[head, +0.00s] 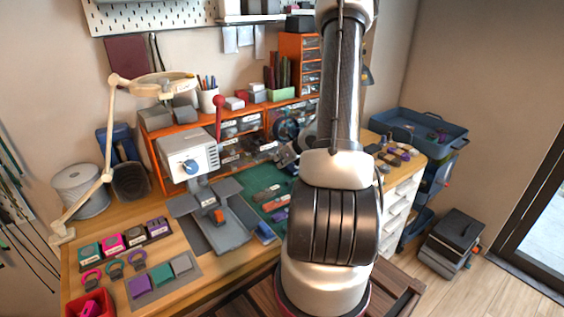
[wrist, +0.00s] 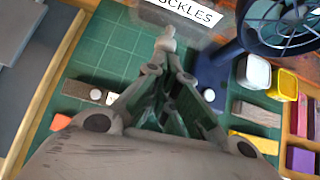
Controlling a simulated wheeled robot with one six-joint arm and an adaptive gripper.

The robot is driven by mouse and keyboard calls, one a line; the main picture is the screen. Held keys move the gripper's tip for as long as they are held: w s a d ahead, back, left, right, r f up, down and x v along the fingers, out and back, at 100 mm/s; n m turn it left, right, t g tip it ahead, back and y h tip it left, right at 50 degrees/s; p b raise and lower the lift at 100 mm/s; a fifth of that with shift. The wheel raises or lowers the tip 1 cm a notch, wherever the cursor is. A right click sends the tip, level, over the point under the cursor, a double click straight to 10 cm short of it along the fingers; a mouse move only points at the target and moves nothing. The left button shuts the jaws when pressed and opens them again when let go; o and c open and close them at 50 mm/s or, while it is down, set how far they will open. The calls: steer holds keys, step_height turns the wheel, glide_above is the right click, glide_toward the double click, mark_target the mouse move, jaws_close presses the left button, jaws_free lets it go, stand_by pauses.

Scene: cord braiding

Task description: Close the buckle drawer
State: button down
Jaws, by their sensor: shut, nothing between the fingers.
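The buckle drawer shows at the top of the wrist view as a clear front with a white label (wrist: 190,11) reading "UCKLES", its first letter cut off. How far the drawer stands open cannot be told. My gripper (wrist: 166,42) is shut and empty, its fingertips just below the label, touching or very near the drawer front. In the head view my gripper (head: 287,157) is small and partly hidden by my arm, in front of the clear labelled drawers of the orange cabinet (head: 272,121); the labels are too small to read there.
A green cutting mat (head: 262,188) with several small pieces lies below my gripper. A grey machine (head: 188,160) stands to the left.

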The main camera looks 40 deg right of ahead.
mark_target(263, 148)
steer(key=w, duration=1.1)
steer(key=shift+w+d, duration=0.25)
steer(key=shift+d, duration=0.05)
steer(key=shift+w+r, duration=0.1)
steer(key=shift+w, duration=0.3)
steer(key=shift+s+d, duration=0.1)
